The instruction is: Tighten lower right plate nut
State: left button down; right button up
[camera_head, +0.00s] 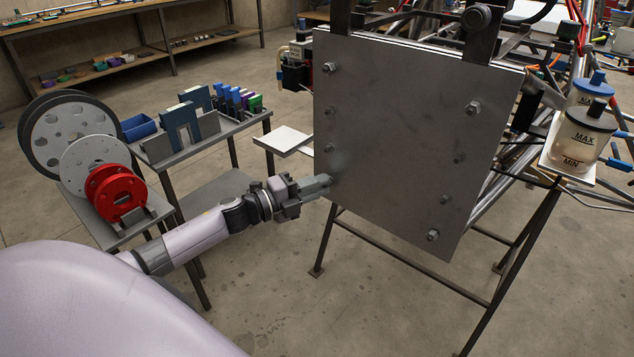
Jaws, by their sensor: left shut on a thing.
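The grey metal plate (390,150) hangs upright on the chassis frame. Several nuts or bolt heads show along its left and right edges. The lower right nut (432,235) is in plain view near the bottom right corner, with no gripper near it. My left gripper (326,182) is at the plate's lower left corner, its fingers shut and pointing right against the plate. They cover the spot where a lower left nut would sit, and what they hold is hidden. The upper right nut (474,107) and upper left nut (328,67) are uncovered. My right gripper is not in view.
A dark stand (330,240) holds the chassis. Fluid reservoirs (585,135) sit at right. A small pale shelf (284,140) is left of the plate. The floor below is clear.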

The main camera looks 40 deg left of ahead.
pick_arm(q)
jog(key=shift+s+f+m+g, duration=0.15)
jog(key=shift+m+g, duration=0.15)
jog(key=shift+m, duration=0.3)
jog(key=c, duration=1)
grip_release()
jog(key=shift+c, duration=0.2)
jog(key=v, duration=0.7)
jog(key=shift+p, duration=0.45)
